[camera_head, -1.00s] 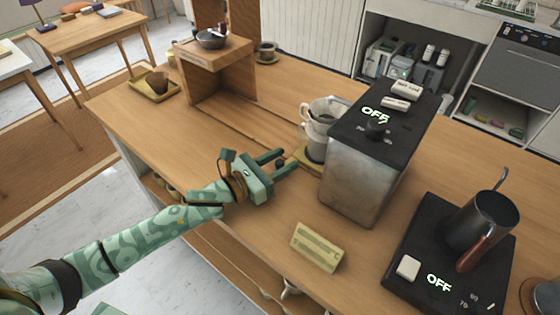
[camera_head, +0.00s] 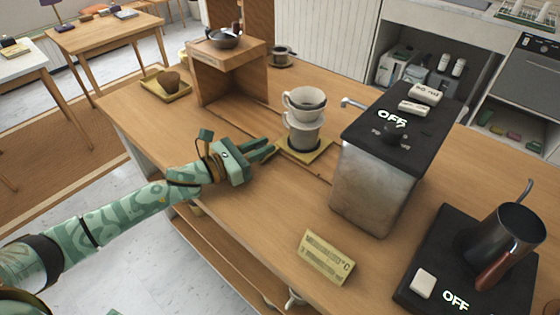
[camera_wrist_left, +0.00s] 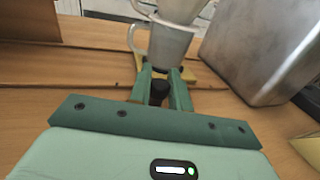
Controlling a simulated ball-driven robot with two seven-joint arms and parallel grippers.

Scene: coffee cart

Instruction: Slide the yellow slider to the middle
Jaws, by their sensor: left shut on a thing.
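The yellow slider (camera_head: 318,154) is a flat square plate on the wooden counter, in a groove between the wooden stand and the metal machine. A white cup with a dripper (camera_head: 305,103) on top stands on it. In the left wrist view the slider's yellow edge (camera_wrist_left: 207,78) shows behind the fingers. My left gripper (camera_head: 269,149) is at the slider's near left side, shut on its dark knob (camera_wrist_left: 158,91), which sits between the two fingers. The knob is hidden in the head view. My right gripper is not in view.
The metal machine (camera_head: 370,185) with a spout and "OFF" display stands right of the slider. The wooden stand (camera_head: 225,75) with a kettle-like bowl is at the far left end of the groove. A yellow sign (camera_head: 326,257) stands at the front edge. The groove between slider and stand looks clear.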

